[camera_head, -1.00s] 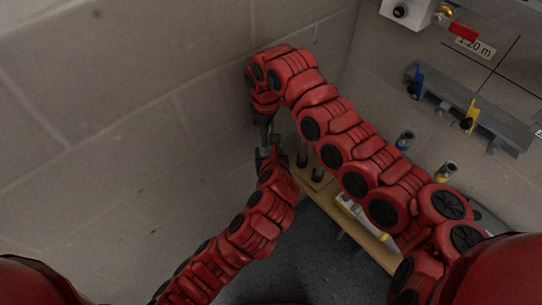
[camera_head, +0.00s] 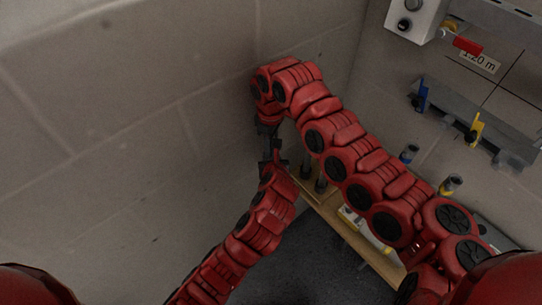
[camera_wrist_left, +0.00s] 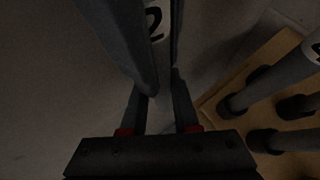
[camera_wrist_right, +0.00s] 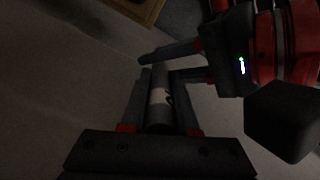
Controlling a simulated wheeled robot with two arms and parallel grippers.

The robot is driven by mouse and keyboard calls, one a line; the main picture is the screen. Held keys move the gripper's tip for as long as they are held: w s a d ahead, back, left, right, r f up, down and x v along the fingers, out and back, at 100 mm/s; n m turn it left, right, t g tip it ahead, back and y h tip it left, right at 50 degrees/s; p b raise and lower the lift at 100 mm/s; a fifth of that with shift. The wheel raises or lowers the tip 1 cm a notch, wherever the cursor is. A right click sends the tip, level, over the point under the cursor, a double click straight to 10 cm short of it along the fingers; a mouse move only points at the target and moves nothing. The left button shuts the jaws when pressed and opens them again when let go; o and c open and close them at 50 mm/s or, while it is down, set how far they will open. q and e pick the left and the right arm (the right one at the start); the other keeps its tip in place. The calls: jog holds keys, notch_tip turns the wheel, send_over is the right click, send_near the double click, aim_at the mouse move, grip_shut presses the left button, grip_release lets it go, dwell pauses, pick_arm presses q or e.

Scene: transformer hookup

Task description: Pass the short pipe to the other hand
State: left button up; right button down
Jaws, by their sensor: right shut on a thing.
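The short pipe (camera_wrist_right: 158,97) is grey with a pale label band and a dark mark. My right gripper (camera_wrist_right: 158,100) is shut on it. In the left wrist view, a pale stretch of the pipe (camera_wrist_left: 156,25) with a "2" shows between my right gripper's dark fingers. My left gripper (camera_wrist_left: 160,105) is open, its fingers on either side of the pipe's lower end; contact is too dark to tell. In the head view the right gripper (camera_head: 268,131) is above the left gripper (camera_head: 272,157), close to the wall, and the pipe is mostly hidden.
A wooden rack (camera_head: 338,222) with upright pipes (camera_head: 307,166) stands just right of the grippers, close to the left one (camera_wrist_left: 282,82). A grey block wall (camera_head: 150,130) is close on the left. A bracket with blue and yellow levers (camera_head: 470,120) is on the right wall.

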jog(key=c, duration=0.7)
grip_release()
jog(key=shift+a, duration=0.1)
jog(key=shift+o, duration=0.5)
jog(key=shift+s, duration=0.1)
